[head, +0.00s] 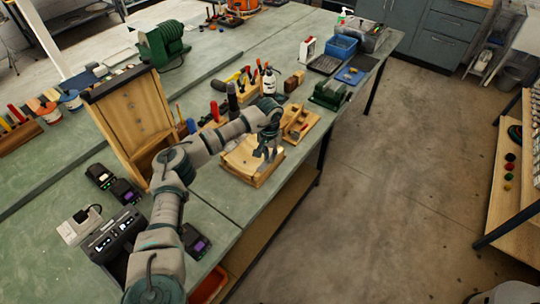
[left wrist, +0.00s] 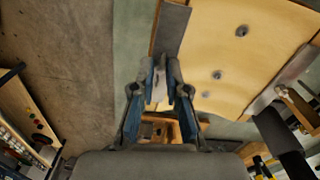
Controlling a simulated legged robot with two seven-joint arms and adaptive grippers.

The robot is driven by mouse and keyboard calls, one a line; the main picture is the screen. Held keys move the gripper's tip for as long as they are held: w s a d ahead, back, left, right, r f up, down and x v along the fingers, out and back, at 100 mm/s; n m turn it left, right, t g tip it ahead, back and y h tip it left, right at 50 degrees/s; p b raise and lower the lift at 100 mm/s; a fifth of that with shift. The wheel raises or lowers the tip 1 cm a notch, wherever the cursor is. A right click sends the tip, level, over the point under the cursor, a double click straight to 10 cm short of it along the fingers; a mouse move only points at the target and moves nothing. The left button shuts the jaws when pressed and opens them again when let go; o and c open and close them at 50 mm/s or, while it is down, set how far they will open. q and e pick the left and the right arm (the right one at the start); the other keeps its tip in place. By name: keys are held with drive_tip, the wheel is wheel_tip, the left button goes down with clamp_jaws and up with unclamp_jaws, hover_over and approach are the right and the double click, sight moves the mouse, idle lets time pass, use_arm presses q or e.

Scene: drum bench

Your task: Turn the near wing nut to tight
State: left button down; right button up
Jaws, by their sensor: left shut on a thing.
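My left gripper (head: 268,150) is over the small wooden fixture (head: 240,170) near the bench's front edge. In the left wrist view, the fingertips of my left gripper (left wrist: 160,72) are closed on a small pale metal piece, the near wing nut (left wrist: 160,76). The fingers hide most of it, so its angle and tightness cannot be told. Brown wood (left wrist: 183,130) shows just behind the fingers. My right gripper is not in view.
An upright wooden panel (head: 135,120) stands left of my arm. Dark devices (head: 125,190) lie on the green bench top (head: 60,190). A wooden hand plane (head: 300,122) and a green vise (head: 329,95) are beyond the fixture.

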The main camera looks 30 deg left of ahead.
use_arm(q)
drive_tip(key=shift+a, duration=0.1)
idle(0.7)
drive_tip(key=c, duration=1.2)
unclamp_jaws()
wheel_tip(320, 180, up, 12)
drive_tip(key=shift+f, duration=0.1)
drive_tip(key=shift+a, duration=0.1)
